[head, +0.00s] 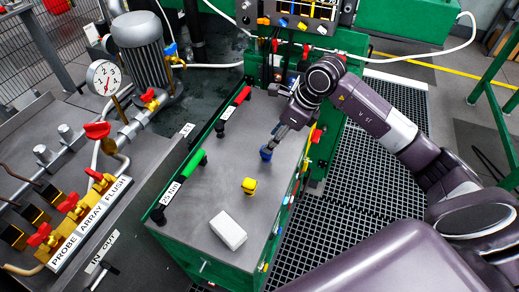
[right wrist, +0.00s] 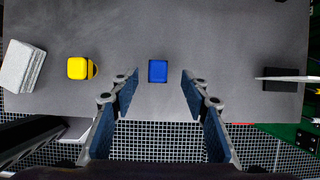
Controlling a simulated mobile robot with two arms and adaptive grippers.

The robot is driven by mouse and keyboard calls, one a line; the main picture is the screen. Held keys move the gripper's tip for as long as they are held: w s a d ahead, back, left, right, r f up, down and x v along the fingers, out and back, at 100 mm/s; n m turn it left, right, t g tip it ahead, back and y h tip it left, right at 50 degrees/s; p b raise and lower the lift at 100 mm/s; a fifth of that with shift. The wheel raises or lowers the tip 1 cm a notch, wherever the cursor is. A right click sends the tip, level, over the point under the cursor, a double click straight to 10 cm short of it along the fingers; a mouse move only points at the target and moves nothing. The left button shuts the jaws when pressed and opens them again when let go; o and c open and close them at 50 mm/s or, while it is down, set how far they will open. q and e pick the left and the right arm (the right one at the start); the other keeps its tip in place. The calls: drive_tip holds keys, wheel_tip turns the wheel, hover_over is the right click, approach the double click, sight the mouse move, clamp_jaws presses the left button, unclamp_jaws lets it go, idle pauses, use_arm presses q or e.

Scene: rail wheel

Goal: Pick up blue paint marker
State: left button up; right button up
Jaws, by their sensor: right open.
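The blue paint marker (head: 266,153) is on the grey top of the green cabinet, in front of my right gripper. In the right wrist view the marker (right wrist: 158,71) shows as a small blue square on the grey surface. My right gripper (head: 273,144) reaches down to the marker from above. In the right wrist view my right gripper (right wrist: 160,82) is open, with one finger to each side of the marker and clear gaps between. The height of the fingertips above the surface is hard to tell. My left gripper is not in view.
A yellow object (head: 249,185) and a white block (head: 228,231) sit nearer on the same grey top (head: 205,195). A pressure gauge (head: 103,77) and valves stand at left. Grated floor lies at right.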

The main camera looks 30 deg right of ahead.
drive_tip(key=f, duration=0.1)
drive_tip(key=f+p, duration=0.1)
drive_tip(key=f, duration=0.1)
drive_tip(key=shift+w+a, duration=0.1)
drive_tip(key=shift+a, duration=0.25)
drive_tip(key=x, duration=0.2)
drive_tip(key=shift+w+a+f+p, duration=0.1)
drive_tip(key=shift+f+p, duration=0.2)
drive_tip(key=shift+p, duration=0.1)
drive_tip(key=shift+w+f, duration=0.15)
drive_tip(key=shift+f, duration=0.25)
drive_tip(key=c, duration=1)
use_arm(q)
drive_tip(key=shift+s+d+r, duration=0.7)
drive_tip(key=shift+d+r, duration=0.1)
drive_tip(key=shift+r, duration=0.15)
use_arm(e)
clamp_jaws()
